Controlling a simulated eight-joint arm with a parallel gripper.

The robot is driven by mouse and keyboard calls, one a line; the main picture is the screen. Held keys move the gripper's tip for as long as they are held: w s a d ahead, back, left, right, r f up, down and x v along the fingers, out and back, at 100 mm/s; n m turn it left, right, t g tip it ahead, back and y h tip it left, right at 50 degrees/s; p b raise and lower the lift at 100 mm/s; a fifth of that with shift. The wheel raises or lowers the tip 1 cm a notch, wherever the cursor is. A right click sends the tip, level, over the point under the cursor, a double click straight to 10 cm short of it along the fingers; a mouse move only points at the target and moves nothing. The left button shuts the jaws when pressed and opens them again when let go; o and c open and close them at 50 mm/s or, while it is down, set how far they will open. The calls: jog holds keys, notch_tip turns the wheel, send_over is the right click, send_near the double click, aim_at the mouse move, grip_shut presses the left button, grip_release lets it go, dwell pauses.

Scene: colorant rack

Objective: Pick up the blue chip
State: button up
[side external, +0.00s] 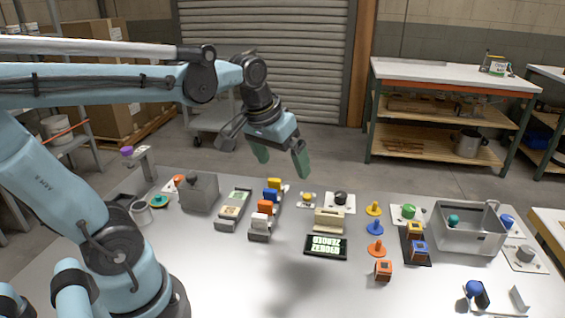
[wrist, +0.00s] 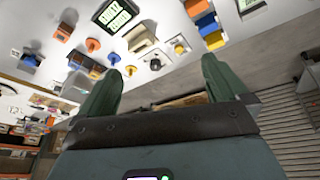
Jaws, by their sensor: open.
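The blue chip (side external: 272,194) sits in a grey rack (side external: 260,238), in a row between a yellow chip (side external: 274,183) and an orange chip (side external: 267,207). White chips stand nearer the front of the row. In the wrist view the blue chip (wrist: 205,20) is at the upper right, beyond the right fingertip. My gripper (side external: 281,164) hangs in the air above the table's back edge, with its green fingers apart and nothing between them. It is above and behind the rack, clear of the chips. The spread fingers also show in the wrist view (wrist: 161,68).
A grey box (side external: 199,193) and a second grey holder (side external: 233,208) stand left of the rack. A beige block (side external: 329,219), a black sign (side external: 326,246) and coloured pegs (side external: 375,228) stand to its right. A metal bin (side external: 468,240) is farther right. The front table area is mostly clear.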

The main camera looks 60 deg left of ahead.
jog(key=s+d+f+m+t, duration=0.2)
jog(key=s+d+f+m, duration=0.1)
jog(key=d, duration=0.2)
jog(key=shift+f+t+h, duration=0.3)
jog(key=shift+f, duration=0.05)
jog(key=shift+s+d+f+m, duration=0.1)
jog(key=shift+d+f+m, duration=0.1)
jog(key=shift+d+m, duration=0.1)
jog(key=c, duration=1)
jog(key=shift+o, duration=0.2)
jog(key=shift+a, duration=0.1)
jog(key=m+g, duration=0.7)
jog(key=m, duration=0.2)
send_near(270, 190)
jog(key=shift+s+a+f, duration=0.1)
jog(key=shift+f, duration=5)
